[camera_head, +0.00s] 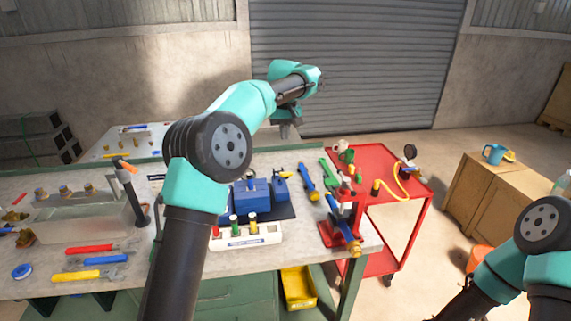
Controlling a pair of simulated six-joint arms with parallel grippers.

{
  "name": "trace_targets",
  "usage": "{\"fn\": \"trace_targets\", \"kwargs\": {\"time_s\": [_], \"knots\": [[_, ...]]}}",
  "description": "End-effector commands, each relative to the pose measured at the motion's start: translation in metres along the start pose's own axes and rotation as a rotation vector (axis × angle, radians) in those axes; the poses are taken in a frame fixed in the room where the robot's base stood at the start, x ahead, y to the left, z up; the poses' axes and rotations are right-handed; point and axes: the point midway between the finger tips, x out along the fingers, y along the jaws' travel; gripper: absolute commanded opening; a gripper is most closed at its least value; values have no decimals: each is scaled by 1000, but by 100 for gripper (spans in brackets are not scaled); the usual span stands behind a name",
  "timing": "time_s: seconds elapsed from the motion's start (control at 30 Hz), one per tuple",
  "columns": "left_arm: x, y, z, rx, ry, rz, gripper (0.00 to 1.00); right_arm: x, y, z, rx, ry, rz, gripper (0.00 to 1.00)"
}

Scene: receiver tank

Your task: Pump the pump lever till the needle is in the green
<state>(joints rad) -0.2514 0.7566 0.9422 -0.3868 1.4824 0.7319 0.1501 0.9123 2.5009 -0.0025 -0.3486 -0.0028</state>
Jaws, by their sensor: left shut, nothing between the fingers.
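A red hand pump (333,231) stands at the right front corner of the workbench. A blue bar with an orange-yellow end (352,244), which looks like the pump lever, slants down toward the bench edge. A small dark round gauge (409,151) stands on the red cart, with a yellow hose (396,180) running near it. Its needle and any green zone are too small to read. My left gripper (285,131) is shut and empty, raised behind the tools and well away from the lever. My right arm enters at lower right; its gripper is out of view.
The red cart (419,190) stands beside the workbench (300,252). A blue vise-like block (251,196), a green tool (328,174) and a blue tool (307,181) lie left of the pump. Wrenches and a clear bin (90,222) are farther left.

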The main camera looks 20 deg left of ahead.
Motion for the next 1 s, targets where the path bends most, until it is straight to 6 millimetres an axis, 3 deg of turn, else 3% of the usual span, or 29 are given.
{"fn": "trace_targets", "kwargs": {"time_s": [0.4, 0.7, 1.0], "knots": [[72, -1, 0, 0, -1, -2, 0, 0, 0, 0, 0, 0, 0, 43], [98, 0, 18, 1, 0, 0, 0, 0, 0, 0, 0, 0, 0, 43], [105, 0, 22, 0, 1, 1, 0, 0, 0, 0, 0, 0, 0, 43]]}}
